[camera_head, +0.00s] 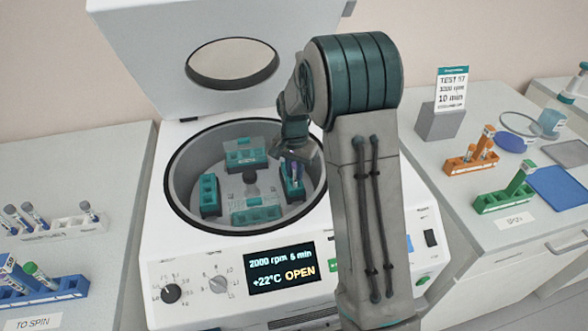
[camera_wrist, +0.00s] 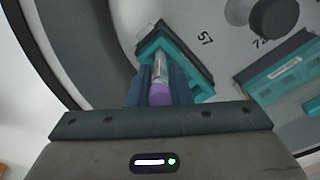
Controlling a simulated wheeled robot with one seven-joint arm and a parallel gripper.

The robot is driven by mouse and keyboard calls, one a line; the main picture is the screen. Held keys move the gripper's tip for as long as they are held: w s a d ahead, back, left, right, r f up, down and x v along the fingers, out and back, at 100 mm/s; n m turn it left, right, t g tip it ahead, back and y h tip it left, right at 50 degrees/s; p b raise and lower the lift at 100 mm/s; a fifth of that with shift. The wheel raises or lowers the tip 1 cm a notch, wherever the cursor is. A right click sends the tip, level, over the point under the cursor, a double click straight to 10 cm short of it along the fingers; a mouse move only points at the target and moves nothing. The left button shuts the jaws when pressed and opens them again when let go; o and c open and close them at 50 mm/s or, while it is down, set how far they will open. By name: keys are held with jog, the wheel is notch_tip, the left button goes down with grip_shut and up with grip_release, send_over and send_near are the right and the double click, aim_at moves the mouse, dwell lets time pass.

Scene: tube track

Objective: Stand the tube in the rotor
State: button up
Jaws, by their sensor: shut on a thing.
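The tube (camera_wrist: 160,66) has a purple cap and a pale label. My gripper (camera_wrist: 158,88) is shut on it near the cap in the wrist view. The tube's far end is at a teal rack in the right-hand bucket (camera_wrist: 185,52) of the rotor, beside the mark 57; I cannot tell how deep it sits. In the head view my gripper (camera_head: 291,168) is low inside the open centrifuge, over the right bucket (camera_head: 292,188). The grey rotor (camera_head: 229,186) carries teal racks around a dark hub, and the arm hides part of its right side.
The centrifuge lid (camera_head: 225,30) stands open behind, and the bowl rim (camera_head: 180,212) surrounds my gripper. The display (camera_head: 282,268) reads OPEN. At left are a white rack (camera_head: 60,230) and a blue rack (camera_head: 50,290) with tubes; at right, an orange rack (camera_head: 470,164) and a green rack (camera_head: 500,200).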

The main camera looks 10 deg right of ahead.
jog(key=shift+f+b, duration=0.3)
jog(key=shift+f, duration=0.2)
jog(key=o, duration=0.8)
notch_tip(320, 180, up, 14)
jog(key=shift+f, duration=0.1)
dwell(0.3)
dwell(0.4)
